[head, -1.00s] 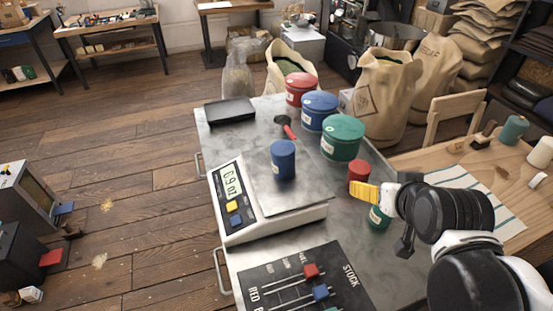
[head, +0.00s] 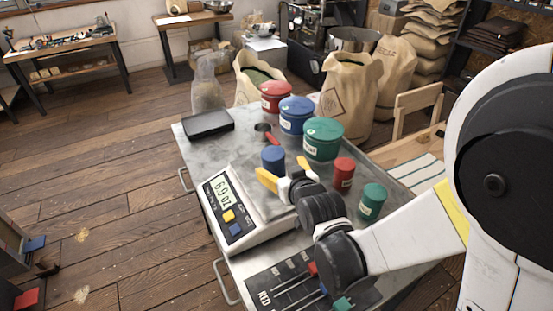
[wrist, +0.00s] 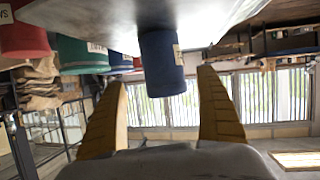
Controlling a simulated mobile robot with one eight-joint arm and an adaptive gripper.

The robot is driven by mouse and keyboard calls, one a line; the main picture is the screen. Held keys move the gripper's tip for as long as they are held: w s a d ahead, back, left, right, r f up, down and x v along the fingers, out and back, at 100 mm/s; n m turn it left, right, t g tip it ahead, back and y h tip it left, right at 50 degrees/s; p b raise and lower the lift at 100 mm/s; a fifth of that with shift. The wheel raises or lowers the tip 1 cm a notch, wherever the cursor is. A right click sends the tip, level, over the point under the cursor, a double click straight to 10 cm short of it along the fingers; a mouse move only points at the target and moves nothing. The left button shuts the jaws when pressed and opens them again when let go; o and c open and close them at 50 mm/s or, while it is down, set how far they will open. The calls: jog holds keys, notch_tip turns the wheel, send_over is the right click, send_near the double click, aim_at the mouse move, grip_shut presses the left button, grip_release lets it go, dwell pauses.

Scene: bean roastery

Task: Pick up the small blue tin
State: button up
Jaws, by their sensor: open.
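The small blue tin (head: 273,157) stands upright on the pan of the white scale (head: 240,236). My gripper (head: 279,166) is open and empty, low over the pan on the near side of the tin. In the wrist view, which is upside down, the blue tin (wrist: 161,62) is centred between the tips of my yellow fingers (wrist: 162,79), with a gap on each side. I cannot tell how far the tips reach along the tin. The tin's lower part is partly hidden by a finger in the head view.
A small red tin (head: 344,172) and a small green tin (head: 372,201) stand right of the scale. Large red (head: 276,98), blue (head: 296,116) and green (head: 323,140) canisters stand behind. A dark tray (head: 209,125) lies at the back left, and a slider board (head: 279,291) in front.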

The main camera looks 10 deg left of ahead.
jog(key=b+x, duration=0.1)
jog(key=x, duration=0.1)
jog(key=b+x, duration=0.1)
jog(key=x, duration=0.2)
jog(key=shift+a+f, duration=0.3)
jog(key=shift+f, duration=0.1)
jog(key=shift+s+r, duration=0.1)
jog(key=shift+c, duration=0.2)
jog(key=c, duration=1.4)
